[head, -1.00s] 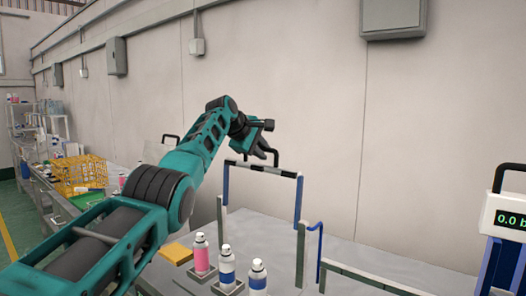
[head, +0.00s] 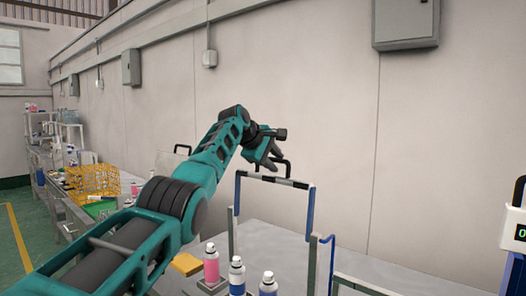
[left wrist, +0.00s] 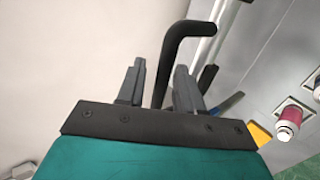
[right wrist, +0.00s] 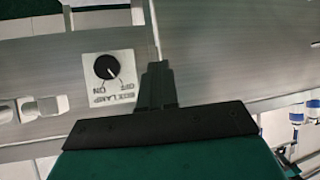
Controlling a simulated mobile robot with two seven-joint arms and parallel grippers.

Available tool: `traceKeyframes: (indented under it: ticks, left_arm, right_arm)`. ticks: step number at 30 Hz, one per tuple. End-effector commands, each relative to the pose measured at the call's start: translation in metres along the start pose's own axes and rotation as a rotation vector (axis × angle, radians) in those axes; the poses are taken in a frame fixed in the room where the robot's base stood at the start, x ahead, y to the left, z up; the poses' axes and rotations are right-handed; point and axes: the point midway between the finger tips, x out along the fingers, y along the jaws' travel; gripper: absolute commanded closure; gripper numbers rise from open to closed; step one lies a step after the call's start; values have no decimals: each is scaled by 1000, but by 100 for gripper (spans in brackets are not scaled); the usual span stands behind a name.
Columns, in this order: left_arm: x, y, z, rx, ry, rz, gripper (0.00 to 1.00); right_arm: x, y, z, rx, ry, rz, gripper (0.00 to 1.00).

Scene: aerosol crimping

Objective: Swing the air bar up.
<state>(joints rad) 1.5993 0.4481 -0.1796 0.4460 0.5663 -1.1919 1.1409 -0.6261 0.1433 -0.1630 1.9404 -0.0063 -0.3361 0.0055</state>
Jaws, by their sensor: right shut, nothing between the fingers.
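The air bar (head: 272,180) is a black-and-white striped bar across the tops of two upright blue arms, which meet grey posts (head: 311,265). A black handle (head: 287,166) rises from it. My left gripper (head: 272,163) is at this handle. In the left wrist view the fingers of my left gripper (left wrist: 160,88) are apart, with the black handle (left wrist: 168,55) between them and a gap beside it, so the grip looks open. My right gripper (right wrist: 156,72) shows only in the right wrist view, shut and empty, in front of a grey panel.
Several capped spray cans (head: 236,275) stand on the bench below the bar, near a yellow block (head: 187,264). A yellow wire basket (head: 92,180) is farther left. A lamp knob (right wrist: 107,67) is on the panel by my right gripper. The wall behind is bare around the bar.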

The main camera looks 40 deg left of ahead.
Motion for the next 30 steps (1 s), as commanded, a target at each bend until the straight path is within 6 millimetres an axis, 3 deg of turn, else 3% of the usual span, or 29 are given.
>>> traceKeyframes:
  ticks: [6, 21, 30]
  left_arm:
    - [-20, -4, -1, 2, 3, 3, 64]
    - [-113, 0, -1, -1, 2, 4, 64]
    - [-126, 0, 0, -1, 1, 1, 64]
  right_arm:
    - [12, 0, 18, 0, 0, 0, 100]
    - [24, -1, 35, 0, 0, 0, 100]
    - [24, -1, 35, 0, 0, 0, 100]
